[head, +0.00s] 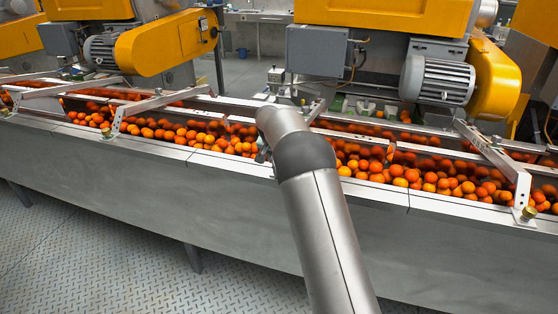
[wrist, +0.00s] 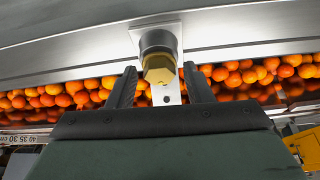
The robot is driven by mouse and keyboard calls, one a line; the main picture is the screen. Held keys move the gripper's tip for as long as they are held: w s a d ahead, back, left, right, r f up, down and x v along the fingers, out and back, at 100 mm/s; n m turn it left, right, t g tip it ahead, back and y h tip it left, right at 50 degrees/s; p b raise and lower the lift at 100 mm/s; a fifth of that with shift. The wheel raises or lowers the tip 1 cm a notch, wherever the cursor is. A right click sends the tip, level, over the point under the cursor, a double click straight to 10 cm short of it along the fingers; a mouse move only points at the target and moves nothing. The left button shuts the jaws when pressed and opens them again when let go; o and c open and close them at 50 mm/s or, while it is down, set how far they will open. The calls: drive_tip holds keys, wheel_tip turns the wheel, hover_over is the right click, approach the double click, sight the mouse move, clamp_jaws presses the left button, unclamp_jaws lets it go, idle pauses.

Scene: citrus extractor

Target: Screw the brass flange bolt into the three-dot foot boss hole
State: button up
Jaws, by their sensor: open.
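In the wrist view a brass hex-headed bolt (wrist: 159,68) sits at the end of a grey round boss (wrist: 157,41) on a bright metal foot plate (wrist: 174,32). My gripper (wrist: 161,76) is open, with one dark finger on each side of the bolt head and a gap visible on both sides. How deep the bolt sits in the boss cannot be told, and no dot marks are readable. In the head view my arm hides the gripper and this bolt.
A long metal trough (head: 120,163) full of oranges (head: 400,177) runs across the head view. Brass-coloured fittings show at the right bracket foot (head: 528,213) and left bracket foot (head: 106,132). Yellow machines with motors (head: 437,80) stand behind. The floor in front is clear.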

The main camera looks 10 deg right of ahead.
drive_tip(key=shift+d+n+y, duration=0.1)
drive_tip(key=shift+n+y, duration=0.2)
drive_tip(key=shift+n, duration=0.6)
drive_tip(key=shift+d+n+b, duration=0.1)
drive_tip(key=shift+n+b, duration=0.25)
drive_tip(key=shift+n, duration=0.25)
drive_tip(key=shift+y, duration=0.3)
drive_tip(key=shift+n, duration=0.3)
drive_tip(key=shift+n+y, duration=0.4)
drive_tip(key=shift+n, duration=0.4)
